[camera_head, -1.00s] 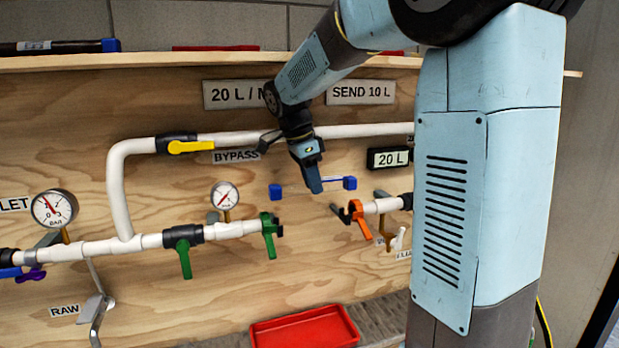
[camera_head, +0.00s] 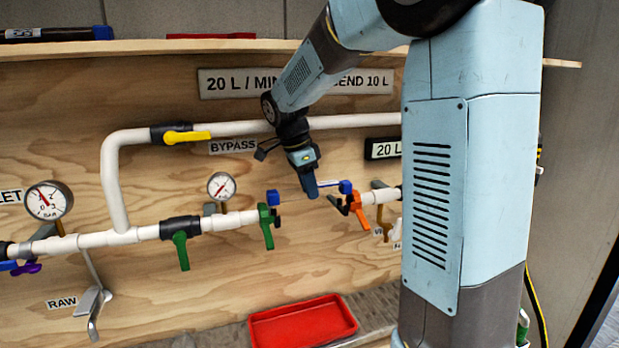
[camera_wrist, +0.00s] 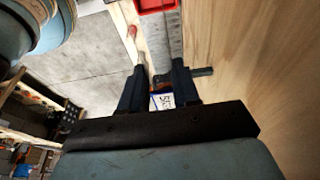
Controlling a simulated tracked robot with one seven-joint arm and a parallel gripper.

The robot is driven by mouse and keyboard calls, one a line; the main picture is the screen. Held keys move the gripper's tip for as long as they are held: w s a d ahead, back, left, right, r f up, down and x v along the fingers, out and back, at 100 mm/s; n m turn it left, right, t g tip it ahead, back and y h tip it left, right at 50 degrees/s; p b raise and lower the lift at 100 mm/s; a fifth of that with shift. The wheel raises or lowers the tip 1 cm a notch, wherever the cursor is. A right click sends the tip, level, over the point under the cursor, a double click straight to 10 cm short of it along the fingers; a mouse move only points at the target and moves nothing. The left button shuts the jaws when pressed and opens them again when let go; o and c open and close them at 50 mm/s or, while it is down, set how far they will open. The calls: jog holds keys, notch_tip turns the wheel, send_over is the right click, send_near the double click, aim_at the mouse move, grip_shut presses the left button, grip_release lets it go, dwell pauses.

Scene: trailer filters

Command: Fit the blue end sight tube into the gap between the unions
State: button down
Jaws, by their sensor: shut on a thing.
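The sight tube is a thin clear tube with a blue block at each end, the left end (camera_head: 273,197) and the right end (camera_head: 345,187). My gripper (camera_head: 311,190) is shut on its middle, pointing down, and hides part of it. In the wrist view a white label and some blue show between my fingers (camera_wrist: 160,92). The left union with a green handle (camera_head: 266,226) and the right union with an orange handle (camera_head: 359,211) flank the gap. The tube's ends appear close to the unions' upper inner edges; whether they touch or stand in front, I cannot tell.
A red tray (camera_head: 262,335) lies below the gap. A green-handled valve (camera_head: 181,248) and a small gauge (camera_head: 221,186) are left of the gap. The white bypass pipe (camera_head: 235,128) runs above, behind my arm. A 20 L display (camera_head: 383,149) is at the upper right.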

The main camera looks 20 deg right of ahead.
jog(key=shift+s+f, duration=0.1)
jog(key=shift+f, duration=0.6)
jog(key=shift+a+r, duration=0.1)
jog(key=shift+r, duration=0.1)
dwell(1.4)
jog(key=shift+f, duration=1.7)
jog(key=c, duration=0.7)
grip_release()
jog(key=shift+c, duration=0.2)
jog(key=shift+r, duration=0.1)
